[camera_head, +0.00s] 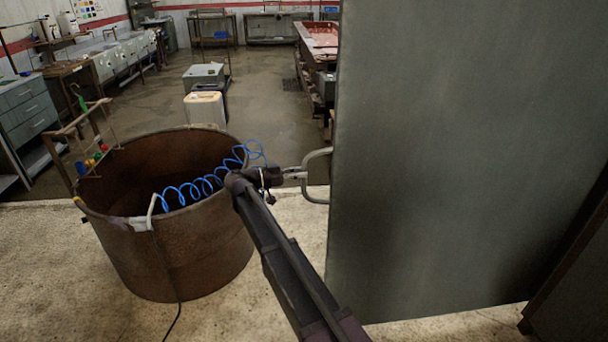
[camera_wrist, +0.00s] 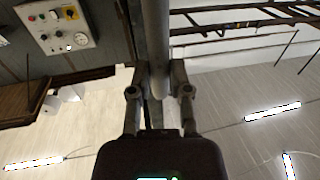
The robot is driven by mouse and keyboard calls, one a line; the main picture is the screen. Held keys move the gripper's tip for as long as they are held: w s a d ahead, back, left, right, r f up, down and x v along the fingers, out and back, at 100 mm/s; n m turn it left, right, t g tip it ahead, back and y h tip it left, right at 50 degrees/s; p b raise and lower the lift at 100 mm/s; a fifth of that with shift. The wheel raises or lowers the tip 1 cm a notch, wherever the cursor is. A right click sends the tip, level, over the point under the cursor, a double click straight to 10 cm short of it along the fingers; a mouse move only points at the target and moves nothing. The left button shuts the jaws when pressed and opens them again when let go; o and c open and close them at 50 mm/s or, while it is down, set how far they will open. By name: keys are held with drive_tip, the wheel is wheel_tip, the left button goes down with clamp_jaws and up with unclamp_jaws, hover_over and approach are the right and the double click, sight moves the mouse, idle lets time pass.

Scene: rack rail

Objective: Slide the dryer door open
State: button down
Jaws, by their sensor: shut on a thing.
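The dryer door (camera_head: 450,150) is a large flat grey-green panel filling the right half of the head view. A curved metal handle (camera_head: 313,157) stands out from its left edge. My gripper (camera_head: 297,177) reaches the handle from the left and is shut on its bar. In the wrist view the round grey handle bar (camera_wrist: 157,35) runs between the fingers of my gripper (camera_wrist: 160,78). The fingertips are partly hidden by the bar, and the far side of the door is hidden.
A rusty round drum (camera_head: 190,255) stands left of my arm, with a coiled blue hose (camera_head: 195,188) over it. A control panel (camera_wrist: 58,25) with knobs shows in the wrist view. Light floor lies below the door; benches line the room behind.

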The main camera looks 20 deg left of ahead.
drive_tip(key=shift+a, duration=0.35)
drive_tip(key=c, duration=0.6)
unclamp_jaws()
drive_tip(key=shift+w+d, duration=0.1)
drive_tip(key=shift+d, duration=0.1)
drive_tip(key=shift+o, duration=0.2)
drive_tip(key=v, duration=1.2)
drive_tip(key=shift+f, duration=0.15)
